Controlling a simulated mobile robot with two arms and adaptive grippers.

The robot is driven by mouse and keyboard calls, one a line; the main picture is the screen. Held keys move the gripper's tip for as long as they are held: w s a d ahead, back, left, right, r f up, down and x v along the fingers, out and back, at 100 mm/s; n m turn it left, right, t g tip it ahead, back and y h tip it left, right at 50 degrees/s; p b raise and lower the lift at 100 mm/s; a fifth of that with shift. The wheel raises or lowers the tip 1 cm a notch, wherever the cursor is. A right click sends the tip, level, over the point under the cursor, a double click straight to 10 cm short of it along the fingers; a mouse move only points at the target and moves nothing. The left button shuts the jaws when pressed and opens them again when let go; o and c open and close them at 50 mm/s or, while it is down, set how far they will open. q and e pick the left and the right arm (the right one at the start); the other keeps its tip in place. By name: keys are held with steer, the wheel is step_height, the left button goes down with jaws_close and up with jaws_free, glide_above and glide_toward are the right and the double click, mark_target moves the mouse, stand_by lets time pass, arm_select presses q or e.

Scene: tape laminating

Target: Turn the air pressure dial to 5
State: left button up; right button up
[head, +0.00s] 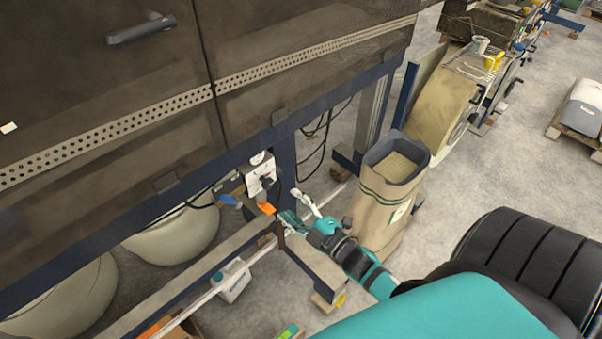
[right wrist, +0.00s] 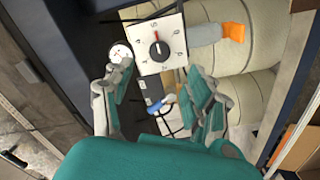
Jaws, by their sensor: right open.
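The air pressure dial is a black knob with a red pointer (right wrist: 157,46) on a white square plate with markings around it. In the right wrist view the pointer aims roughly up the picture; the digits are too small to read surely. The plate (head: 261,177) also shows in the head view, mounted on the machine's blue frame. My right gripper (head: 291,206) is open and empty, a little below and right of the dial in the head view. In the right wrist view its fingers (right wrist: 160,84) spread below the plate, apart from the knob. My left gripper is out of view.
A small round gauge (right wrist: 121,52) sits beside the plate. An orange-tipped part (right wrist: 234,33) juts out nearby.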

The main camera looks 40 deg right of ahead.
steer(key=shift+s+d, duration=0.2)
steer(key=shift+s, duration=1.2)
steer(key=s+a+f+m+g+h, duration=0.1)
steer(key=s+f+m+g, duration=0.3)
steer(key=f, duration=0.9)
steer(key=s+f+m+g+h, duration=0.1)
steer(key=s+f+m+g, duration=0.3)
steer(key=f, duration=0.9)
steer(key=s+a+f+m+g, duration=0.1)
steer(key=s+f+g, duration=0.2)
steer(key=s, duration=0.6)
steer(key=s+a+f+m+g, duration=0.1)
steer(key=s+f+g, duration=0.2)
steer(key=s+f, duration=0.5)
steer(key=s+a+f+m+g, duration=0.1)
steer(key=s+a+f+g, duration=0.1)
steer(key=s+f, duration=0.4)
steer(key=s, duration=0.4)
steer(key=shift+g+h, duration=0.3)
steer(key=shift+g, duration=0.1)
